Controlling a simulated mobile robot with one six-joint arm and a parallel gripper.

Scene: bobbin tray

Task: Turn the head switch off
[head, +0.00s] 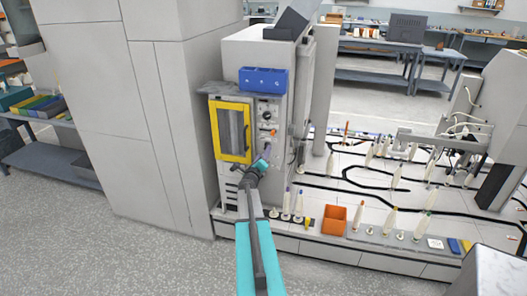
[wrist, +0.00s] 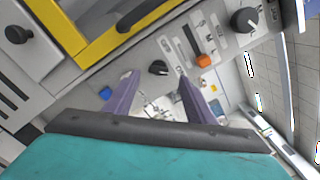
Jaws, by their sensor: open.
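The machine's grey control panel (wrist: 222,62) fills the middle of the wrist view. On it are a small black rotary knob (wrist: 158,67), a larger black knob (wrist: 243,20), an orange button (wrist: 204,60) and a blue button (wrist: 105,93). Contact cannot be made out. In the head view my gripper (head: 261,164) is in front of the panel's lower part, hiding some of it.
A yellow-framed door (head: 232,131) is left of the panel. A blue bin (head: 263,79) sits above. Right of the machine, a low white platform holds several bobbins and an orange box (head: 335,219). A tall grey cabinet (head: 130,100) stands left; the floor in front is clear.

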